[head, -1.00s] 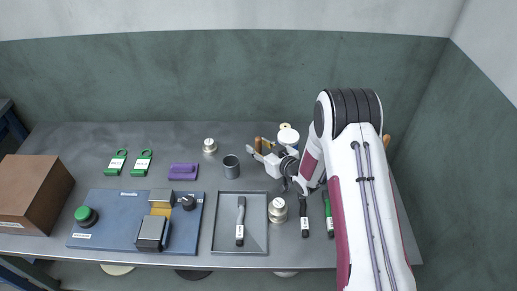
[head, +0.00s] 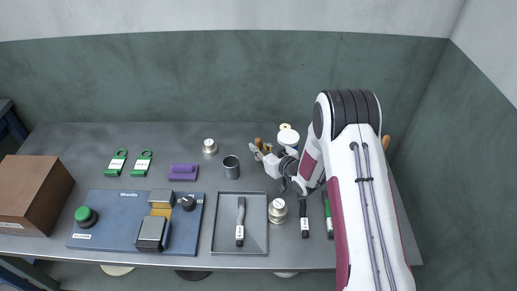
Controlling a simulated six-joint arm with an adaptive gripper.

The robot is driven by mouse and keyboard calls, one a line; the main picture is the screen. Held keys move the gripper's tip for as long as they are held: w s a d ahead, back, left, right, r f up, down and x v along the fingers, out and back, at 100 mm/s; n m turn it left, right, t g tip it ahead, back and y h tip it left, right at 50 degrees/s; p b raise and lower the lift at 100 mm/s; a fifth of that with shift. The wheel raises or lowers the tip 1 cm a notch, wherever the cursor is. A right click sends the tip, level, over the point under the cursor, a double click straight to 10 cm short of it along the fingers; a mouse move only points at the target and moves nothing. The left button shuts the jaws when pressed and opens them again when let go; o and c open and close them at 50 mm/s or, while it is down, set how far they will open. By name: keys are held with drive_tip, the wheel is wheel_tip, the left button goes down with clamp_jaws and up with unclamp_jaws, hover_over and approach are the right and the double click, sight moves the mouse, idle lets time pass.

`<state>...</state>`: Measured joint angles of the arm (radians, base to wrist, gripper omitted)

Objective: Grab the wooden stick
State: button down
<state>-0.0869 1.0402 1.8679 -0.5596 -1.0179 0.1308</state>
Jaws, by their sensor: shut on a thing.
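The wooden stick (head: 258,141) shows as a small brown upright piece at the tip of my gripper (head: 258,148), at the back of the table to the right of the grey cup. My gripper points left and is shut on the stick. The stick's lower part is hidden by the fingers, and I cannot tell whether it touches the table.
A white-topped spool (head: 288,136) is behind the wrist. A grey tray (head: 218,240) with a black-handled tool, a metal weight (head: 278,211) and a blue board (head: 105,210) lie in front.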

drive_tip(key=shift+r, duration=0.1)
drive_tip(key=shift+r, duration=4.95)
drive_tip(key=shift+d, duration=0.1)
